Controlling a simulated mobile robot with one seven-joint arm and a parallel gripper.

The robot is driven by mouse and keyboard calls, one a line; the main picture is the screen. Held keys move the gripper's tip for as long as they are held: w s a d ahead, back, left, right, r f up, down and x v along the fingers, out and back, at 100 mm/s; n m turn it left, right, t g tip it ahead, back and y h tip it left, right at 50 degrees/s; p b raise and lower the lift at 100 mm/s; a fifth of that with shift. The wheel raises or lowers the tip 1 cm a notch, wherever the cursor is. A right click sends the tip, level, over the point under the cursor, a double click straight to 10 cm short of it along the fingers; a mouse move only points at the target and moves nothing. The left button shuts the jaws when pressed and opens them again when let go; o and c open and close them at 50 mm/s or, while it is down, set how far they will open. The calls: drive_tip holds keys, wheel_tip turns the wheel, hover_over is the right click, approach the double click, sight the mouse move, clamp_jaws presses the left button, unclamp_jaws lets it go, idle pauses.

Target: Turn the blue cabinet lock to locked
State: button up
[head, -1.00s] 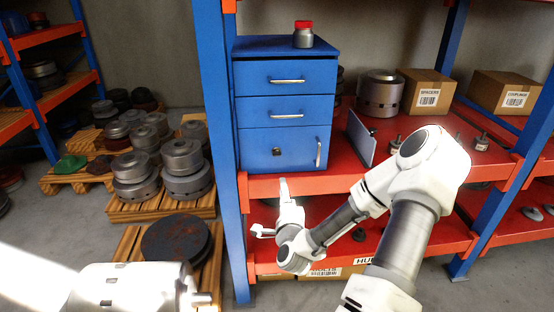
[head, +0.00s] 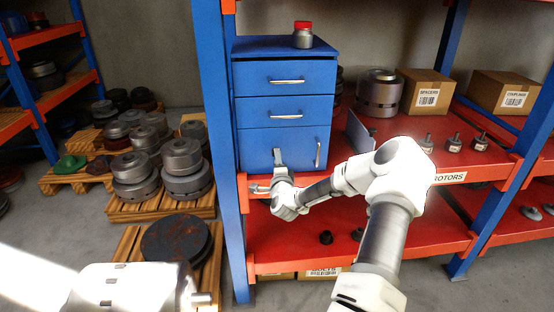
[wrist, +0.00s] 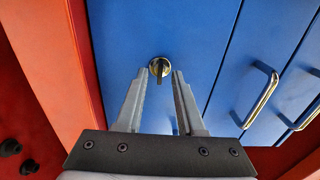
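The blue cabinet (head: 255,141) stands on the red shelf, with two drawers above a lower door. My gripper (head: 277,152) is at the lower door and hides the lock in the head view. In the wrist view my gripper (wrist: 161,72) is open and empty, its fingertips on either side of the lock. I cannot tell whether the fingers touch it.
A door handle (head: 318,154) is right of my gripper. A grey plate (head: 360,131) stands on the shelf beside the cabinet. A red-capped jar (head: 303,35) sits on top. A blue upright post (head: 216,120) is close on the left.

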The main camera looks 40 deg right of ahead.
drive_tip(key=shift+w+d, duration=0.2)
drive_tip(key=shift+w, duration=0.1)
clamp_jaws()
idle(0.5)
drive_tip(key=n+b, duration=1.7)
drive_tip(key=b, duration=0.1)
drive_tip(key=shift+n, duration=0.4)
drive_tip(key=shift+b, duration=0.3)
